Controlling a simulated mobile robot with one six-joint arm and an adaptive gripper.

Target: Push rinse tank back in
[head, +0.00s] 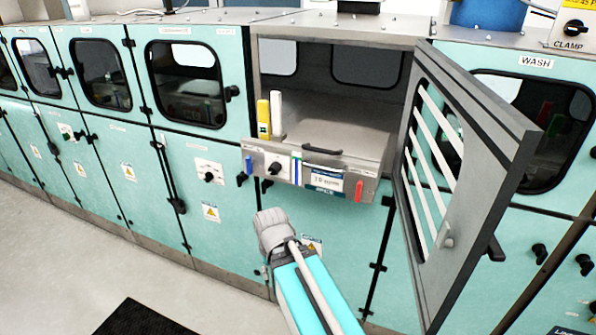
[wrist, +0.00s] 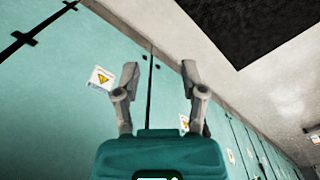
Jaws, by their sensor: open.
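The rinse tank (head: 345,142) is a grey metal box with a black handle on top, in the open bay of the teal cabinet row. Its front panel (head: 310,177) bears a knob, a blue lever at left, a red lever at right and a small display or label. The panel stands out in front of the cabinet face. My arm's grey joint shows below the panel in the head view, apart from it; the fingers cannot be made out there. In the wrist view my gripper (wrist: 158,75) is open and empty, facing the lower cabinet doors.
The bay's barred door (head: 465,180) is swung open to the right of the tank. Yellow and white upright blocks (head: 264,118) stand at the tank's left. A black mat (head: 143,318) lies on the floor. Closed cabinets line both sides; the floor in front is mostly clear.

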